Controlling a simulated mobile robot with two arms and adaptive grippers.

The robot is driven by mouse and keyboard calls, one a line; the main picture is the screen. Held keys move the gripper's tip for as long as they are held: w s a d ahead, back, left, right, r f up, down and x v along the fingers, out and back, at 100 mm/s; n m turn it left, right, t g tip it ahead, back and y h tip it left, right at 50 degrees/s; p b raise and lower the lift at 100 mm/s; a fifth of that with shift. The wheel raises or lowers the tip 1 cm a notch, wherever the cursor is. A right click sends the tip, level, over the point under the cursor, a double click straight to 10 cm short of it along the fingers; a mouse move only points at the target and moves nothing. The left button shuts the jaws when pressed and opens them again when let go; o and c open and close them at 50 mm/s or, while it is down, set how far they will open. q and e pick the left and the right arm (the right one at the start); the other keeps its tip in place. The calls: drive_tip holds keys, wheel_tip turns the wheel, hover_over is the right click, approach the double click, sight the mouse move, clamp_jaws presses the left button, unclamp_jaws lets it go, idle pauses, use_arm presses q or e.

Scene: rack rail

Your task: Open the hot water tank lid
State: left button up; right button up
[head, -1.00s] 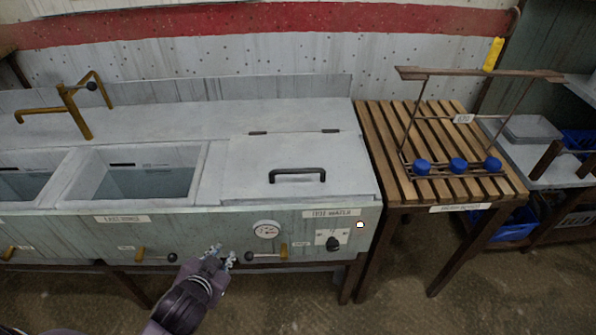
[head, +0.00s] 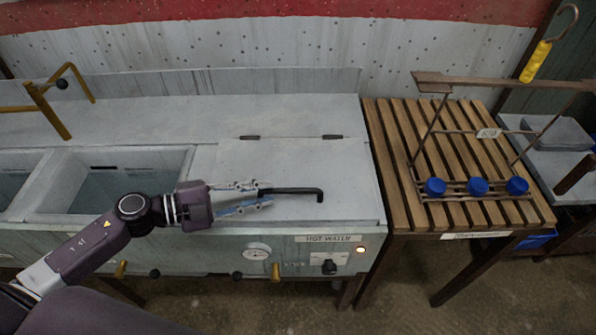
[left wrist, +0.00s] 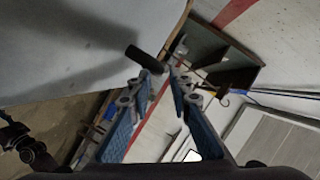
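The hot water tank lid (head: 345,170) is a grey metal panel lying flat and closed, hinged at its back edge. Its black bar handle (head: 305,191) is on top of the lid. My left gripper (head: 269,194) is over the lid at the handle's left end, fingers pointing right, one on the far side and one on the near side. The fingers are apart. In the left wrist view the dark handle (left wrist: 143,57) shows near the fingertips (left wrist: 166,70); whether they touch it is unclear. My right gripper is out of view.
An open sink basin (head: 115,190) is left of the lid. A slatted wooden table (head: 405,205) with a rack and blue caps (head: 477,187) stands at right.

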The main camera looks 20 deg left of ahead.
sight(281, 193)
use_arm(q)
drive_tip(key=shift+s+d, duration=0.15)
drive_tip(key=shift+d, duration=0.05)
drive_tip(key=x, duration=0.3)
drive_tip(key=shift+s+d+r+b, duration=0.1)
drive_tip(key=shift+s+b, duration=0.05)
drive_tip(key=shift+b, duration=0.25)
drive_tip(key=x, duration=0.3)
drive_tip(key=shift+w+d, duration=0.25)
drive_tip(key=shift+d, duration=0.05)
drive_tip(key=shift+w+d, duration=0.15)
drive_tip(key=shift+w, duration=0.05)
clamp_jaws()
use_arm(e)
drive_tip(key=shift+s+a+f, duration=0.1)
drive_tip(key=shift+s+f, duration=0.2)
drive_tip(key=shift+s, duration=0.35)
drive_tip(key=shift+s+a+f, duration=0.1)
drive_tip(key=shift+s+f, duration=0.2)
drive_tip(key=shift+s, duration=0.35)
